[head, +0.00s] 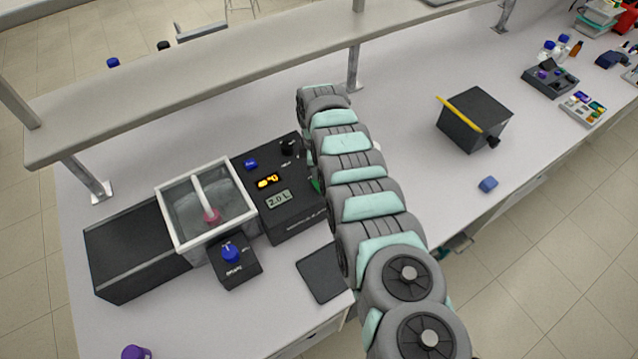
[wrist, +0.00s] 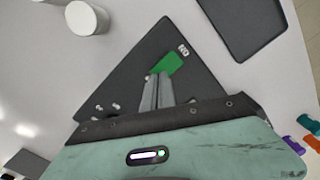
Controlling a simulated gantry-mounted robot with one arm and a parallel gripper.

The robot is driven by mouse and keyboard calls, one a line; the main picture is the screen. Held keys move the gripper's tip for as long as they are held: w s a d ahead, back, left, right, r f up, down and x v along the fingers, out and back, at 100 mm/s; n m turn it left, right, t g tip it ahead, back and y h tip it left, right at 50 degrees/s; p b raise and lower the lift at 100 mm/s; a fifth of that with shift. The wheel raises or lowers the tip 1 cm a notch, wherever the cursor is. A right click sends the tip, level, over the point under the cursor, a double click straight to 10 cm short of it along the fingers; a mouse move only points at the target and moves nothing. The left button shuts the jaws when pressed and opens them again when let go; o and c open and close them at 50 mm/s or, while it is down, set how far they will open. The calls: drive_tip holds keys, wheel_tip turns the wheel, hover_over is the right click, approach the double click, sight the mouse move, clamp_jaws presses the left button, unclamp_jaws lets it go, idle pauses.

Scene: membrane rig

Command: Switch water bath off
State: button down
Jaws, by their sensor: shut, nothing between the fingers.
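The black control box (head: 285,222) next to the glass-walled tank (head: 165,222) has a lit yellow display (head: 268,181), a grey "2.0 L" display (head: 279,199), a blue knob (head: 250,164) and a black knob (head: 287,147). A green switch (wrist: 170,63) shows on the black panel (wrist: 125,75) in the wrist view; only a sliver of green shows beside my arm in the head view. My gripper (wrist: 156,78) is shut and empty, its fingertips right at the green switch's near edge. I cannot tell whether they touch it. My arm hides the gripper in the head view.
A small box with a blue knob (head: 233,262) stands before the tank, and a dark flat pad (head: 320,274) lies nearby. An overhead shelf (head: 200,82) spans the bench. A black box with a yellow bar (head: 474,122) stands right; the bench between is mostly clear.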

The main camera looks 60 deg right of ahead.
drive_tip(key=shift+f+b, duration=0.8)
drive_tip(key=shift+f, duration=0.1)
idle(0.3)
wheel_tip(320, 180, up, 7)
drive_tip(key=p, duration=0.7)
drive_tip(key=shift+r, duration=0.1)
idle(0.5)
